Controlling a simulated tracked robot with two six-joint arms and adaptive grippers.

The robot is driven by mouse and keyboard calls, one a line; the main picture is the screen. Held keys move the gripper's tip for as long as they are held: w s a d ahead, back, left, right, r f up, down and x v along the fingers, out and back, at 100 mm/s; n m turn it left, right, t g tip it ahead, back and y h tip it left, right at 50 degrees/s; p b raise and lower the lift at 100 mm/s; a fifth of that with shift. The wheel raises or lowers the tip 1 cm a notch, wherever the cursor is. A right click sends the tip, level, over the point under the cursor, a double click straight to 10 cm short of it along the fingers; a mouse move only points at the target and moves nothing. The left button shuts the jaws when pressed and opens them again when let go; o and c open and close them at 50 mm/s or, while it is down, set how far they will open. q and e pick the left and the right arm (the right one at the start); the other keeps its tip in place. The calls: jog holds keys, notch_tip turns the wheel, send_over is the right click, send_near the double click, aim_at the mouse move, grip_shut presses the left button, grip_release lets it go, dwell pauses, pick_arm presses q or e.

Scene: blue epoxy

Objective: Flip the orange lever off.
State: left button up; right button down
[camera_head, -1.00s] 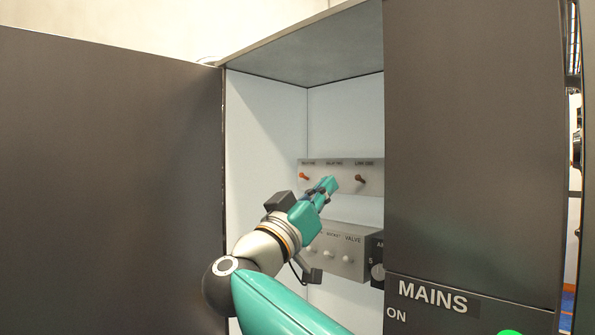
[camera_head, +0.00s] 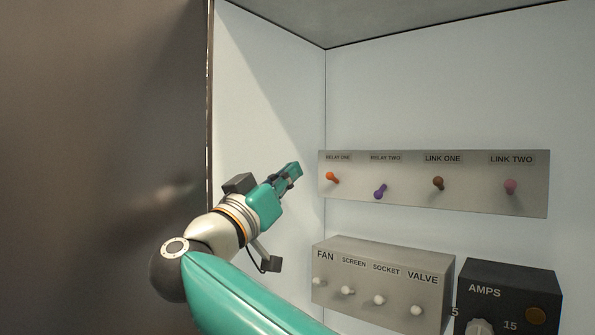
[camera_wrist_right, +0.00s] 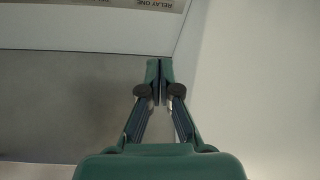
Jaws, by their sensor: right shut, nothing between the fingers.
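The orange lever (camera_head: 332,178) is at the left end of the upper grey panel, under the label RELAY ONE. Its knob sits up and to the left of its lower end. My right gripper (camera_head: 296,170) is shut and empty, just left of the panel's left end and apart from the lever. In the right wrist view the closed fingertips (camera_wrist_right: 159,64) point toward the cabinet corner, and the RELAY ONE label (camera_wrist_right: 155,4) shows at the top edge. The lever itself is not visible there. My left gripper is not in view.
On the same panel (camera_head: 470,200) are a purple lever (camera_head: 380,191), a brown lever (camera_head: 438,183) and a pink lever (camera_head: 511,186). Below are a grey switch box (camera_head: 385,264) and a black AMPS box (camera_head: 515,275). The cabinet's side wall (camera_head: 265,130) is close to my gripper.

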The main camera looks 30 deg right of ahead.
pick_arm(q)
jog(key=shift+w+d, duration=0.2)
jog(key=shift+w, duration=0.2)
pick_arm(e)
jog(key=shift+d+r, duration=0.1)
jog(key=shift+d, duration=0.25)
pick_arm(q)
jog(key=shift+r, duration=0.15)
pick_arm(e)
jog(key=shift+w, duration=0.15)
notch_tip(320, 180, up, 5)
jog(key=p, duration=0.5)
send_over(332, 178)
jog(key=a, duration=0.3)
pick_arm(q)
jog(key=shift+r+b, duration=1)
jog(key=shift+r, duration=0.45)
pick_arm(e)
jog(key=shift+w+d+f, duration=0.1)
jog(key=shift+d+f, duration=0.15)
jog(key=shift+f, duration=0.95)
jog(key=shift+w+d+f, duration=0.1)
jog(key=shift+d+f, duration=0.1)
jog(key=shift+f, duration=0.95)
